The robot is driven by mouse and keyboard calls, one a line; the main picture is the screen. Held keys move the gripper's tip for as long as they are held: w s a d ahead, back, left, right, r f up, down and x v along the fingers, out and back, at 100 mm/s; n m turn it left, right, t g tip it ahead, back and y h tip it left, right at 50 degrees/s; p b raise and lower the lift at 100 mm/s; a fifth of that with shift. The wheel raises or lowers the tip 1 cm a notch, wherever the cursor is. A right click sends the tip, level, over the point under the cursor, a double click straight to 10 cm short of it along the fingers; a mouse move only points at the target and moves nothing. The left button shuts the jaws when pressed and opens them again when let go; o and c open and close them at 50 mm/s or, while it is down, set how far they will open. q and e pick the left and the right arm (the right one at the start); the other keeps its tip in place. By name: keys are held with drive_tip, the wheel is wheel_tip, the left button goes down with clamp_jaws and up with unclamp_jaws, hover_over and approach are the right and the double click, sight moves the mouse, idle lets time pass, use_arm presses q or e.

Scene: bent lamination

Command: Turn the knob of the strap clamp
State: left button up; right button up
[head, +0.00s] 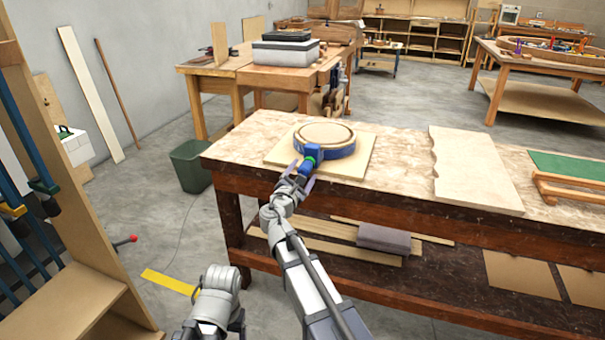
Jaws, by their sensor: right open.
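The strap clamp has a blue strap (341,152) around a round wooden form (324,134). The form sits on a square pale board (367,157) at the left end of the workbench.
The workbench (405,170) also holds a flat pale panel (471,170) and a wooden rack (575,185) with a green top to the right. A green bin (191,167) stands on the floor at left. A shelf unit (85,240) is at far left.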

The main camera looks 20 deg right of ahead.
clamp_jaws()
idle(0.6)
